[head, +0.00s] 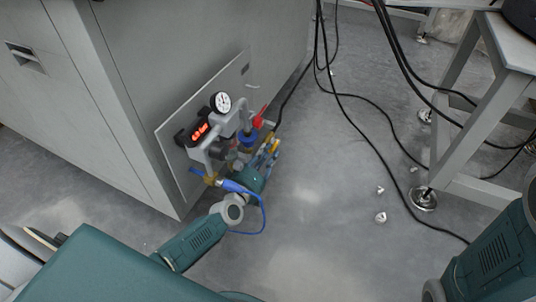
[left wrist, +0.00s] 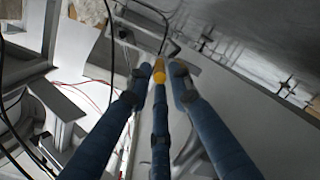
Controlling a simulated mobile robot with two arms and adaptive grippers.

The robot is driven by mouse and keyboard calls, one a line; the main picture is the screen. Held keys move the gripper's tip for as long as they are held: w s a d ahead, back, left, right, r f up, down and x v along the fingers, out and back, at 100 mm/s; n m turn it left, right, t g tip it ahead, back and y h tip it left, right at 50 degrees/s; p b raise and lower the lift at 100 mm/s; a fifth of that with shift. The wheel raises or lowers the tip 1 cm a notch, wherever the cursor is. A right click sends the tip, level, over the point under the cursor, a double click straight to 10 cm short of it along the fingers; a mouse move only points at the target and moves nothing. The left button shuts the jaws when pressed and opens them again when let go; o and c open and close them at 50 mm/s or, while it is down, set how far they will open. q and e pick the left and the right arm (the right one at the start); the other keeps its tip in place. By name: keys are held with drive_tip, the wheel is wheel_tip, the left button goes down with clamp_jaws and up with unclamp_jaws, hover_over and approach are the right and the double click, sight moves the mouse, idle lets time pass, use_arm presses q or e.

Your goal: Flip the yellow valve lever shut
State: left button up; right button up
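The valve assembly (head: 222,150) is mounted on a plate on the side of a grey cabinet, with pipes, a round gauge (head: 221,102) and a red-lit display (head: 199,132). The yellow valve lever (head: 273,143) shows only in part, among the fingers of my left gripper (head: 271,154). In the left wrist view a yellow end of it (left wrist: 159,72) lies between the tips of my blue fingers (left wrist: 161,80). The fingers are close around it, but contact is not clear. My right gripper is out of view.
A red handle (head: 259,117) and a blue part (head: 247,138) sit beside the lever. Black cables (head: 370,100) run over the floor. A grey table frame (head: 465,135) stands at the right. The floor between is mostly clear, with small metal pieces (head: 380,217).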

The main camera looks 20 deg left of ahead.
use_arm(q)
drive_tip(key=s+r, duration=0.1)
drive_tip(key=s, duration=1.1)
drive_tip(key=shift+a+r, duration=0.25)
